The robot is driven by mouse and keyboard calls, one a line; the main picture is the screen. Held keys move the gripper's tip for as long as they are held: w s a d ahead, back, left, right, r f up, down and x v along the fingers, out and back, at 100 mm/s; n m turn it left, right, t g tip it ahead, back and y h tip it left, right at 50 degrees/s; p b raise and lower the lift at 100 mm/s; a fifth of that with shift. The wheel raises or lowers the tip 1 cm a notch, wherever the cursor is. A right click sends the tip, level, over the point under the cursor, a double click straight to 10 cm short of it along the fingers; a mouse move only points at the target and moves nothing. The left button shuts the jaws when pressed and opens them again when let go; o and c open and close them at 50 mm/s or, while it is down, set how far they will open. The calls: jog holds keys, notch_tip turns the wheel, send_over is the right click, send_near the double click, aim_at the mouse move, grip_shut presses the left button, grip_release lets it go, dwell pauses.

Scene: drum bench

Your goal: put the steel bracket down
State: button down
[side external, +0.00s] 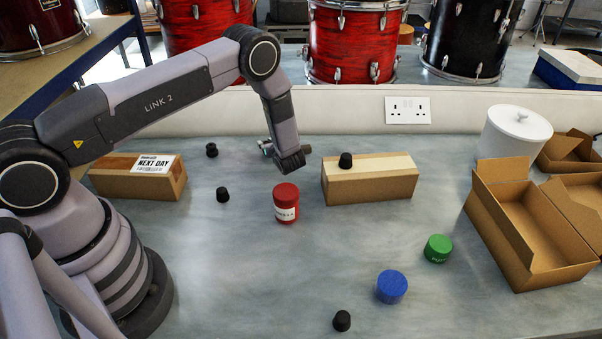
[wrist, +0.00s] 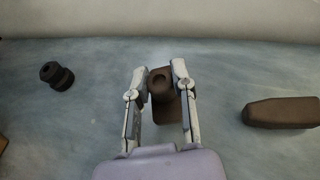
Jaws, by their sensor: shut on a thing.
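My gripper (side external: 285,158) is above the bench, behind the red jar and left of the wood-topped box in the side view. In the wrist view my gripper (wrist: 160,78) has its two fingers on either side of a dark brown piece with a round hollow in its upper end, which I take to be the steel bracket (wrist: 161,102). Its lower part extends toward my palm between the fingers. In the side view the bracket is small and mostly hidden by my gripper. I cannot tell whether it touches the bench.
A red jar (side external: 286,205) stands in front of my gripper. A wood-topped box (side external: 370,188) with a black knob (side external: 345,160) is at right. A labelled box (side external: 135,185) is at left.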

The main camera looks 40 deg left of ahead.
jog(key=shift+f, duration=0.4)
jog(key=shift+f, duration=0.1)
jog(key=c, duration=0.9)
grip_release()
jog(key=shift+c, duration=0.2)
